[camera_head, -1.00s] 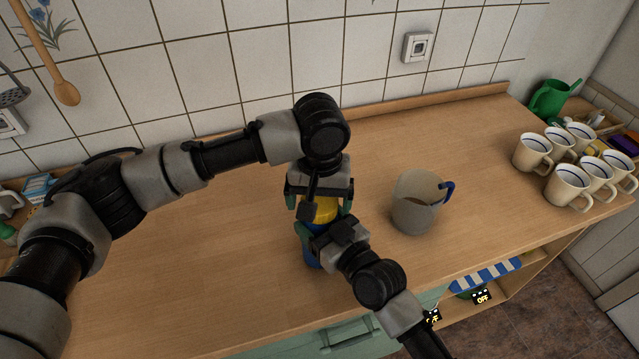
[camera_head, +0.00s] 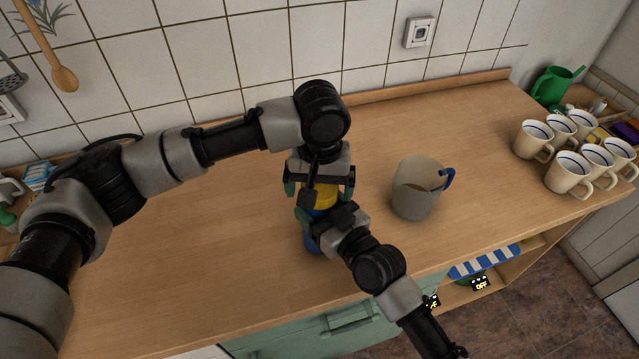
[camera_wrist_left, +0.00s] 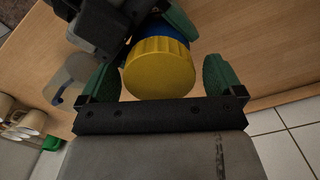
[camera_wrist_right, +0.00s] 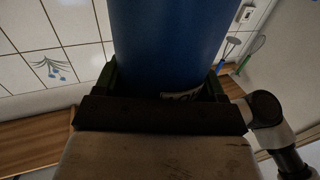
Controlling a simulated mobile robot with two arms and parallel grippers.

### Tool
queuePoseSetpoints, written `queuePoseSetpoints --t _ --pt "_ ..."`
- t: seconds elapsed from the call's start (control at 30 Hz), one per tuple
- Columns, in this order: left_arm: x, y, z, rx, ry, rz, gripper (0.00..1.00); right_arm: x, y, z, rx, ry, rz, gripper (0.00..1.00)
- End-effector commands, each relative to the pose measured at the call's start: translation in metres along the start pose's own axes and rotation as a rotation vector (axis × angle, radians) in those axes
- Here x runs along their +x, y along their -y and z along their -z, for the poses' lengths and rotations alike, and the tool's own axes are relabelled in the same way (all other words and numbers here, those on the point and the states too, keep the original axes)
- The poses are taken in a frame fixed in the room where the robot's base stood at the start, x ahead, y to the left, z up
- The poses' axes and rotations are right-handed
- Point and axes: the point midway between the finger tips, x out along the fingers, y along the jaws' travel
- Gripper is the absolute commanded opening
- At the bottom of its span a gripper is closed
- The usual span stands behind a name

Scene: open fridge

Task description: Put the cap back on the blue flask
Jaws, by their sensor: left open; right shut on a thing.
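The blue flask (camera_head: 313,246) stands at the counter's middle, mostly hidden by my arms in the head view; its blue body fills the upper middle of the right wrist view (camera_wrist_right: 170,40). The yellow ribbed cap (camera_head: 319,197) is at the flask's top; the left wrist view shows the cap (camera_wrist_left: 160,70) with blue directly behind it. I cannot tell how tightly it sits. My left gripper (camera_head: 320,190) is open above the flask, its green fingers (camera_wrist_left: 160,78) on either side of the cap with gaps. My right gripper (camera_head: 321,222) is shut on the flask's body.
A translucent jug with a blue handle (camera_head: 415,190) stands close by on the right. Several cream mugs (camera_head: 568,172) and a green watering can (camera_head: 555,86) are at the far right. The wooden counter (camera_head: 215,235) is clear on the left; the tiled wall (camera_head: 290,48) is behind.

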Motion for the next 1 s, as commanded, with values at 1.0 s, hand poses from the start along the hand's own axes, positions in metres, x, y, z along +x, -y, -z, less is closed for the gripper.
queuePoseSetpoints --t 1.0 --pt "-0.064 0.000 0.001 0.006 -0.009 0.001 0.90 0.000 0.000 0.003 -0.001 -0.007 -0.001 0.04"
